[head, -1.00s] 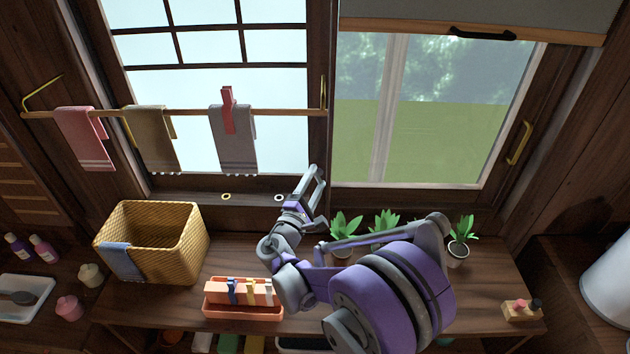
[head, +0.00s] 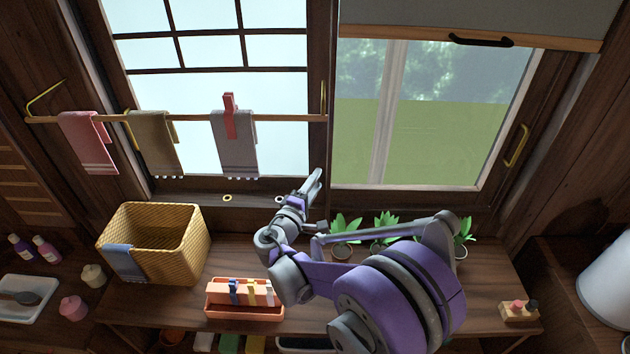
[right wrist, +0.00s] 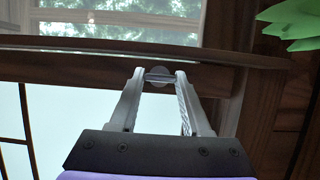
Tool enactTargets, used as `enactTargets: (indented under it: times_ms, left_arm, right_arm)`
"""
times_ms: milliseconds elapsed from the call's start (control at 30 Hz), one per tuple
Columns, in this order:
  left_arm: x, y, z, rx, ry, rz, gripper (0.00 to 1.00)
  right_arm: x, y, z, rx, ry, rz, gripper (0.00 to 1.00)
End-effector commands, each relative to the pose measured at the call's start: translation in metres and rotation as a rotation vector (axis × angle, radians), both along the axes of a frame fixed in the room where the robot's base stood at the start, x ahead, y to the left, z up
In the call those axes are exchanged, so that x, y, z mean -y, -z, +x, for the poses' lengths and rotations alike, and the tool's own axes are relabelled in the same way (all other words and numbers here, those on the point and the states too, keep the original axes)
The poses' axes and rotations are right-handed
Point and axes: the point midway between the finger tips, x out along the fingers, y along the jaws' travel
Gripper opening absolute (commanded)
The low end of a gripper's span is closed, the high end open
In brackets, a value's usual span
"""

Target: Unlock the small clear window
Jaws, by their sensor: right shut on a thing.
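The clear window (head: 440,120) is the right pane in the head view, set in a dark wooden frame with a brass handle (head: 517,146) on its right stile. My right gripper (head: 315,180) is at the lower part of the post between the panes. The latch cannot be made out in the head view. My left gripper is not in view.
Potted plants (head: 345,238) stand on the shelf by my right arm. A wicker basket (head: 150,245) and an orange tray (head: 243,313) are to the left. A towel rail (head: 195,118) crosses the left pane. A grey blind (head: 530,18) hangs over the clear window.

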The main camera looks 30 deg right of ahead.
Motion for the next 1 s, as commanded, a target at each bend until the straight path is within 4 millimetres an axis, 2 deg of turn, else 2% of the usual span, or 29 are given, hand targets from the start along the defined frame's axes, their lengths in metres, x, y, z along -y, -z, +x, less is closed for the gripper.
enactTargets:
  times_ms: [267,300,367,733,867,1000]
  left_arm:
    - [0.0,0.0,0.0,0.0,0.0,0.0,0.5]
    - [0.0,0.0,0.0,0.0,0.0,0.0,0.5]
    - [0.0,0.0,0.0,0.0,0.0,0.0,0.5]
    - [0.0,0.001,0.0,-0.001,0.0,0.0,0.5]
    - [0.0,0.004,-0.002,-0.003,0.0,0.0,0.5]
    - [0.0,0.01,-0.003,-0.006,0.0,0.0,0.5]
  right_arm:
    - [0.0,0.0,0.001,0.01,-0.001,0.013,0.0]
    - [0.0,0.0,0.001,0.01,-0.001,0.013,0.49]
    - [0.0,0.0,0.001,0.01,-0.001,0.013,0.6]
    - [-0.004,0.0,-0.002,0.008,-0.001,0.012,0.6]
    - [-0.019,0.001,-0.012,0.008,-0.004,0.013,0.6]
    - [-0.043,0.001,-0.029,0.008,-0.006,0.013,0.6]
